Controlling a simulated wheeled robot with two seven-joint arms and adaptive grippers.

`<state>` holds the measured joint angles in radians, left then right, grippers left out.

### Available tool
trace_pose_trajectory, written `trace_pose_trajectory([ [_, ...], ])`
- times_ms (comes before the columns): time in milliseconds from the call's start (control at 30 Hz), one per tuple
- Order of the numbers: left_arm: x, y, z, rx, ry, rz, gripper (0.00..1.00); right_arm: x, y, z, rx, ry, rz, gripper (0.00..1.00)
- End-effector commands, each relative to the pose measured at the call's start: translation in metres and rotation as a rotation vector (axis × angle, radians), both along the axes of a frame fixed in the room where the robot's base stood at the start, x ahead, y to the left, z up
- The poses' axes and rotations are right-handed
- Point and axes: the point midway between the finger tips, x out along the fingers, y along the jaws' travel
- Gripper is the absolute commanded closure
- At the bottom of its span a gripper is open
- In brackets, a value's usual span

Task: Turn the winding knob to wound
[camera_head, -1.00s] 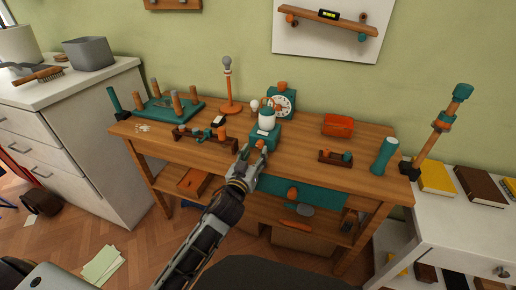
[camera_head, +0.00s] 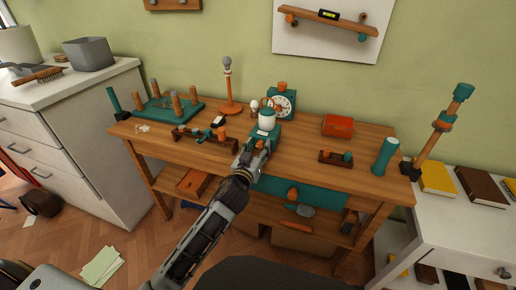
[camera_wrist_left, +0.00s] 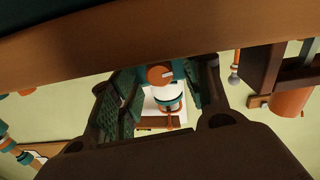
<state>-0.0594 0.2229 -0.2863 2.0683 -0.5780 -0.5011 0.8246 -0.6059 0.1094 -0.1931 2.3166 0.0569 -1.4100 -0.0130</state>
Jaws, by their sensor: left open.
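A teal device with a white rounded top (camera_head: 267,121) stands at the middle of the wooden workbench (camera_head: 313,146). In the left wrist view, a round orange knob (camera_wrist_left: 160,76) with a pale mark on its face shows between my fingers. I take it to be the winding knob; its setting label is not readable. My left gripper (camera_head: 258,146) is at the front of the teal device, and its fingers hide the knob in the head view. The left fingers (camera_wrist_left: 165,88) are open on either side of the knob; I cannot tell whether they touch it. My right gripper is out of view.
A teal clock (camera_head: 283,103) stands just behind the device. An orange lamp-like stand (camera_head: 228,90), a teal peg board (camera_head: 170,108) and a small wooden rack (camera_head: 200,136) are to the left. An orange box (camera_head: 338,126) and a teal cylinder (camera_head: 385,155) are to the right.

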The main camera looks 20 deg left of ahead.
Motion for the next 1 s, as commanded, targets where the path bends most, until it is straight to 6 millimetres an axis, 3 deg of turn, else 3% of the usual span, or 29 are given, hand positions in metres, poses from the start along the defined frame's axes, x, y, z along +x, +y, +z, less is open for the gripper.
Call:
trace_pose_trajectory([
  [67,0.0,0.0,0.0,0.0,0.0,0.0,0.55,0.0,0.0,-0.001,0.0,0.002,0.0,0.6],
  [400,0.0,0.0,0.0,0.0,0.0,0.0,0.98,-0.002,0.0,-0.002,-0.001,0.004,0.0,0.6],
  [700,0.0,0.0,0.0,0.028,-0.001,0.0,0.98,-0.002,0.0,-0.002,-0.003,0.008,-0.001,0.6],
  [1000,0.0,0.0,0.001,0.159,-0.003,0.001,0.98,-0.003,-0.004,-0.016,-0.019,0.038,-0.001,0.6],
])
